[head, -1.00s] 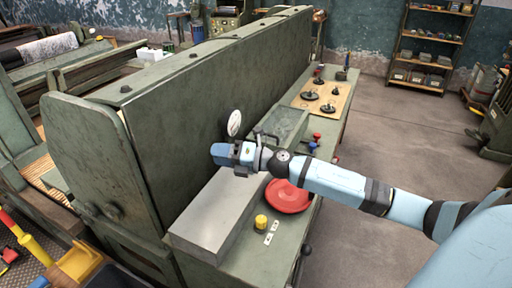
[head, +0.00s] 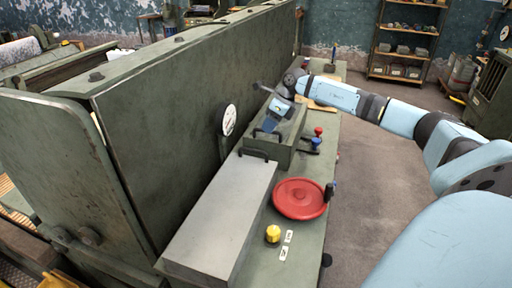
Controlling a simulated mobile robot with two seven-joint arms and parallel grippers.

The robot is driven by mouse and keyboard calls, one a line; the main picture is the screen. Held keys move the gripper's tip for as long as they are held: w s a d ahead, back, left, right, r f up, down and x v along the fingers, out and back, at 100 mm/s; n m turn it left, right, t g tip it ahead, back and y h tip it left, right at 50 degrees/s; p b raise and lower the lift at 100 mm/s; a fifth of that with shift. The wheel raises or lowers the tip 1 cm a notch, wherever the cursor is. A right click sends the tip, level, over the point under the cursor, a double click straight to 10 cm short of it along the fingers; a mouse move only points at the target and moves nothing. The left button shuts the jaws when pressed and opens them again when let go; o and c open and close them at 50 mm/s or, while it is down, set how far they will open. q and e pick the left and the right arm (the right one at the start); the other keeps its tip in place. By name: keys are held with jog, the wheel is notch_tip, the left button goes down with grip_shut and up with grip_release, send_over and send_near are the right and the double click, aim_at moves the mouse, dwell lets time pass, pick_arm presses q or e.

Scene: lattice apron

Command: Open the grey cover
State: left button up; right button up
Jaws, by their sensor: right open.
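The grey cover (head: 222,205) is a long, light grey metal lid lying flat and closed on the green bench. A dark bar handle (head: 254,154) stands at its far end. My right gripper (head: 265,108) is open and empty, beyond the cover and its handle, over a green raised box (head: 285,150). Its fingers are small in the head view, and whether they touch the box is hard to tell. My left gripper is not in view.
A tall green panel (head: 170,110) with a white dial gauge (head: 229,120) rises along the cover's left side. Open floor lies right of the bench.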

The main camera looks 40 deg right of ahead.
jog(key=x, duration=1)
jog(key=shift+w, duration=0.1)
jog(key=shift+c, duration=0.2)
grip_shut()
